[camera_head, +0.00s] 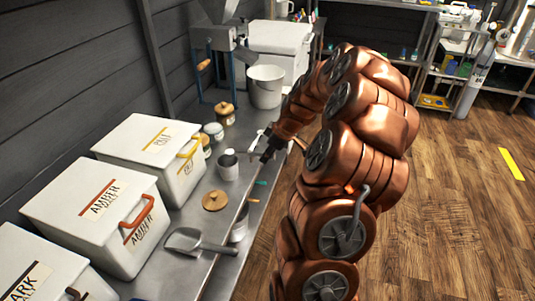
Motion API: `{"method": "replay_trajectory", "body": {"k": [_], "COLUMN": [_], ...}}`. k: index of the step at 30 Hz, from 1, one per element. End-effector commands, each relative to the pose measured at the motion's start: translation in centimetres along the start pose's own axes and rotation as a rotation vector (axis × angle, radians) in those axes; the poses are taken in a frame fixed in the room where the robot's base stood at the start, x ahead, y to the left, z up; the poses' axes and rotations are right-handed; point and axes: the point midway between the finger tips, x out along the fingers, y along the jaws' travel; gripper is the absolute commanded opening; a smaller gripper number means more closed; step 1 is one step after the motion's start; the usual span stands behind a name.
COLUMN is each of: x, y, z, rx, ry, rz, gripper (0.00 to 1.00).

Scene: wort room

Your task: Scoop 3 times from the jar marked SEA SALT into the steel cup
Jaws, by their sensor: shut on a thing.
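My gripper (267,149) is at the bench's front edge, just right of a light grey cup-shaped vessel (228,170), which looks like the steel cup. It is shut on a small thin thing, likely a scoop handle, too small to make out. A wood-lidded jar (225,116) stands behind the vessel, with a small pale jar (213,131) and another small jar (205,147) nearby. No SEA SALT label is readable. A round wooden lid (215,201) lies flat on the bench. The contents of the vessel and any scoop bowl cannot be told.
White boxes, one marked AMBER (106,214), line the wall side of the steel bench. A large metal scoop (195,243) lies near the front edge. A pale bucket (265,86) and a blue-framed machine (216,60) stand behind. Wooden floor lies open at right.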

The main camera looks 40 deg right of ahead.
Motion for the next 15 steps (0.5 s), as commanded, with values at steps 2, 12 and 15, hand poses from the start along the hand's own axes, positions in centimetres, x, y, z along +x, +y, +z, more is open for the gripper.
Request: {"method": "replay_trajectory", "body": {"k": [2, 12, 15], "x": [-0.4, -1.4, -1.7], "y": [0.0, 0.0, 0.0], "z": [-0.3, -1.1, -1.3], "rx": [0.0, 0.0, 0.001], "ry": [-0.017, -0.096, -0.119], "rz": [0.0, 0.001, 0.001], "gripper": [0.0, 0.0, 0.0]}}
